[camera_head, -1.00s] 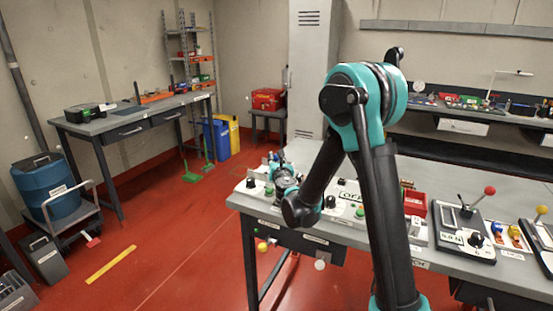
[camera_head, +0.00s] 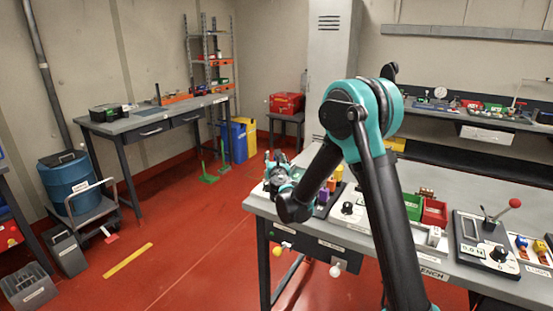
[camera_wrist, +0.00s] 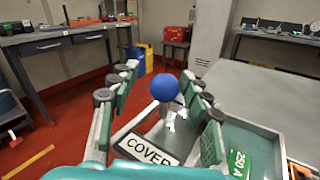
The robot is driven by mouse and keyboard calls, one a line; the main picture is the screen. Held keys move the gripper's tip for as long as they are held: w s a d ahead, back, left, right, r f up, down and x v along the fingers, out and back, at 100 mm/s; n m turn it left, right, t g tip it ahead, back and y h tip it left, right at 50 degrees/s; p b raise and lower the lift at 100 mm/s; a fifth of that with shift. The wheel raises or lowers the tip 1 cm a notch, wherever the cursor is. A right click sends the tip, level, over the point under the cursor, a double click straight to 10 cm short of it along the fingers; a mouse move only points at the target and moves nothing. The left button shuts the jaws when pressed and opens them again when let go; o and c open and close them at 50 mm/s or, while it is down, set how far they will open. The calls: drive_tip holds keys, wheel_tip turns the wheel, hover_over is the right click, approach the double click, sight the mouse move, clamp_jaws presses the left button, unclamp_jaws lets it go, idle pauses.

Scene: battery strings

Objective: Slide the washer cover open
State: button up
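In the wrist view a blue ball knob (camera_wrist: 165,87) on a pale stem stands between the two green-padded fingers of my gripper (camera_wrist: 160,74). The fingers are spread, with visible gaps either side of the ball. A white label reading COVER (camera_wrist: 146,149) lies in front of the stem, partly hidden by my gripper. The washer cover's own panel and what lies under it cannot be made out. In the head view my gripper (camera_head: 281,166) is low over the left end of the bench (camera_head: 258,205), and my arm hides part of that area.
In the wrist view a green 250 A label (camera_wrist: 238,163) sits right of my gripper, beside a pale greenish tray edge (camera_wrist: 265,130). In the head view, purple and yellow items (camera_head: 333,186), a green bin (camera_head: 412,206) and a red bin (camera_head: 435,213) stand on the bench.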

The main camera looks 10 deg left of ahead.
drive_tip(key=shift+s+d, duration=0.1)
drive_tip(key=v, duration=1.1)
drive_tip(key=shift+s, duration=0.35)
